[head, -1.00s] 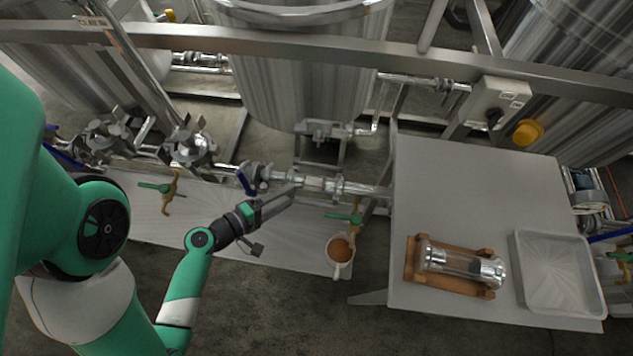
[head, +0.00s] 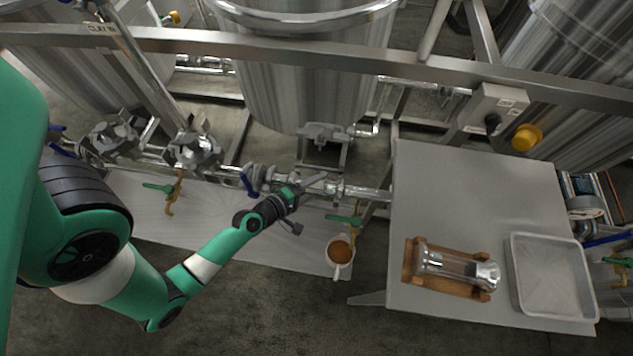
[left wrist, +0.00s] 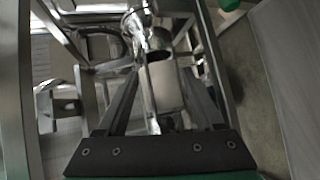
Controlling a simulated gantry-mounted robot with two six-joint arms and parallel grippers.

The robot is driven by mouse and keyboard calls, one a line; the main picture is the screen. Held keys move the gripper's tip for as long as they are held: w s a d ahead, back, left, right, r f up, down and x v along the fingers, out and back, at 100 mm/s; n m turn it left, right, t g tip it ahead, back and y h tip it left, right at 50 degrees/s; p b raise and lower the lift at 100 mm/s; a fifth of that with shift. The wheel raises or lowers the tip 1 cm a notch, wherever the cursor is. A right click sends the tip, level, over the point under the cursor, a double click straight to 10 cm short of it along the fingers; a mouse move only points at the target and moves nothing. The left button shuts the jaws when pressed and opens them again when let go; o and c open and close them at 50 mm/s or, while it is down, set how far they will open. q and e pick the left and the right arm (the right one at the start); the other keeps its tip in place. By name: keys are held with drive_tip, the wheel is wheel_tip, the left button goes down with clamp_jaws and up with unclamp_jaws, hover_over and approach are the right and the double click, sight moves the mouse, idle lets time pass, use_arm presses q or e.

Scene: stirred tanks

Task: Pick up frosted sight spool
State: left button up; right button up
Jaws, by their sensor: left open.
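The frosted sight spool (left wrist: 166,86) shows as a pale, cloudy cylinder between the two open fingers of my left gripper in the left wrist view. Bright metal clamp fittings (left wrist: 138,28) sit at its far end. In the head view my left gripper (head: 322,183) is at the horizontal pipe run below the middle tank and largely covers the spool. I cannot tell whether the fingers touch it. A clear sight glass (head: 452,266) with metal ends lies in a wooden cradle (head: 413,262) on the side table. My right gripper is not in view.
The grey side table (head: 470,195) stands right of the pipe and has clear room behind the cradle. An empty tray (head: 522,305) is at its right. A cup of brown liquid (head: 340,252) and a green-handled valve (head: 345,219) are near the gripper. A steel frame rail (head: 330,50) crosses above.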

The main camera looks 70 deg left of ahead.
use_arm(q)
drive_tip(key=shift+f, duration=0.1)
drive_tip(key=shift+c, duration=0.4)
clamp_jaws()
wheel_tip(320, 180, up, 18)
drive_tip(key=p, duration=1.4)
